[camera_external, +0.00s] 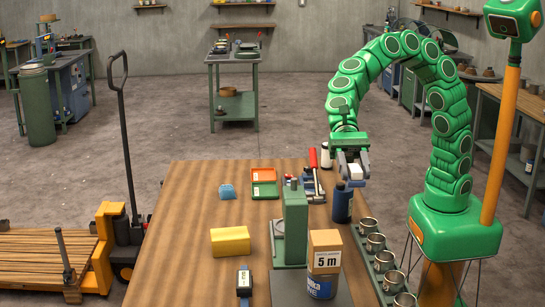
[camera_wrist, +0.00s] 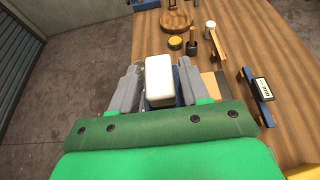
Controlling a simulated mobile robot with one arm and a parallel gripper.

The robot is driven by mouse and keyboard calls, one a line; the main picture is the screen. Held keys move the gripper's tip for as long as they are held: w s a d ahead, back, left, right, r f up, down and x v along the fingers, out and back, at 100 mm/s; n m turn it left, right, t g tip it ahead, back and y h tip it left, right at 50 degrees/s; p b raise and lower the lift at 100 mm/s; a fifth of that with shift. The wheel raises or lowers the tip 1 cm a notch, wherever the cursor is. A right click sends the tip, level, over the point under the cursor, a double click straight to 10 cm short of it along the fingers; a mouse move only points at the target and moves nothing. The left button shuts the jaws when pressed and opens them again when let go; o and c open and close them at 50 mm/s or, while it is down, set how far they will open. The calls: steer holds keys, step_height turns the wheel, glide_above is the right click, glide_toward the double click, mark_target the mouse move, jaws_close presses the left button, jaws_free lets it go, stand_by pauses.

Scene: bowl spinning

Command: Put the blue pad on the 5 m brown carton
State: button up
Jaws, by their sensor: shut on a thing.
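A light blue pad (camera_external: 228,192) lies on the left part of the wooden table. The brown carton marked 5 m (camera_external: 325,248) stands on a can with a blue label (camera_external: 321,285) near the table's front. My gripper (camera_external: 352,171) is at the table's right side, above and close to a dark blue bottle (camera_external: 342,205). Its grey fingers are shut on a white block, seen between them in the wrist view (camera_wrist: 159,75). Something dark blue shows just below the block there; I cannot tell whether it is joined to it.
A green upright tool (camera_external: 293,225) stands left of the carton. A yellow block (camera_external: 230,241) and a green-and-orange tray (camera_external: 264,183) lie on the table (camera_external: 190,215). Several metal cups (camera_external: 375,243) line the right edge. Bare wood lies around the blue pad.

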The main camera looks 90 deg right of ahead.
steer(key=w+a+f, duration=0.2)
steer(key=w+a, duration=0.1)
glide_above(325, 235)
step_height(325, 235, down, 6)
steer(key=shift+s+r, duration=0.15)
steer(key=shift+r, duration=0.05)
steer(key=shift+f, duration=1.6)
steer(key=shift+f, duration=0.15)
steer(key=o, duration=1)
steer(key=shift+o, duration=0.2)
steer(key=shift+r, duration=0.2)
steer(key=v, duration=1.2)
